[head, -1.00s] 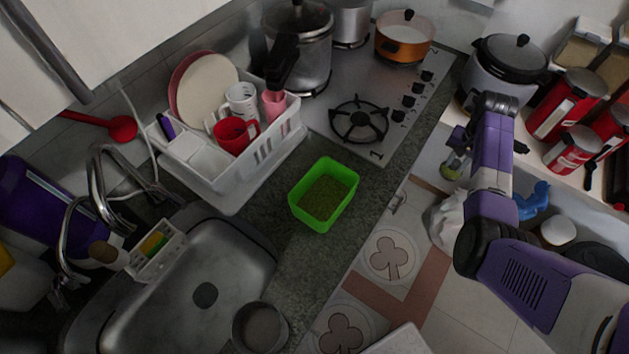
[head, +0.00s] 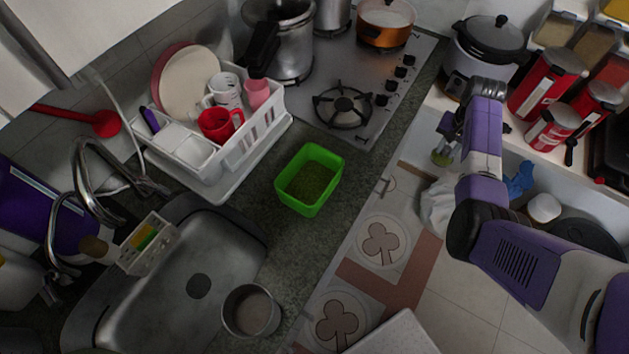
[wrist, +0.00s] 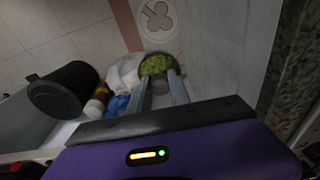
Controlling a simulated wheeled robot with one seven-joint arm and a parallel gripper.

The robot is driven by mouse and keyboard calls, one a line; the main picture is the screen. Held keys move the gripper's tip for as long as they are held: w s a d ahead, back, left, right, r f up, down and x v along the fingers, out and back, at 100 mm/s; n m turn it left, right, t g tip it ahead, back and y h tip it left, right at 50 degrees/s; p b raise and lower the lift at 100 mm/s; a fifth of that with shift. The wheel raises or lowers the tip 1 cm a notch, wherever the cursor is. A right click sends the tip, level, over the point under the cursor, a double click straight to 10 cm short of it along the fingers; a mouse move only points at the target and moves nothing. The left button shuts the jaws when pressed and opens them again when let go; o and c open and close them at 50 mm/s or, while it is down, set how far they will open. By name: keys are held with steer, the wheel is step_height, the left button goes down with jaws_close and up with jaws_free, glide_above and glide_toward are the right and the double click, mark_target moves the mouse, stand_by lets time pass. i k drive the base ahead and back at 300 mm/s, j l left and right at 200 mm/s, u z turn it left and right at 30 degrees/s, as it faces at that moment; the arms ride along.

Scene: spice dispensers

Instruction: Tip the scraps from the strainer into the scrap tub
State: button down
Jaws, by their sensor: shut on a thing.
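My gripper (head: 445,150) is shut on a small round strainer (wrist: 160,84) that holds green scraps (wrist: 158,64).
A white dish rack (head: 225,180) is left of the tub, and the hob (head: 390,55) is behind it. A metal pot (head: 250,310) stands by the sink (head: 180,290). A black bin (wrist: 62,90) and a white bag (wrist: 123,70) are below my gripper.

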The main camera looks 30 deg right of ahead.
mark_target(305, 183)
steer(key=k, duration=0.9)
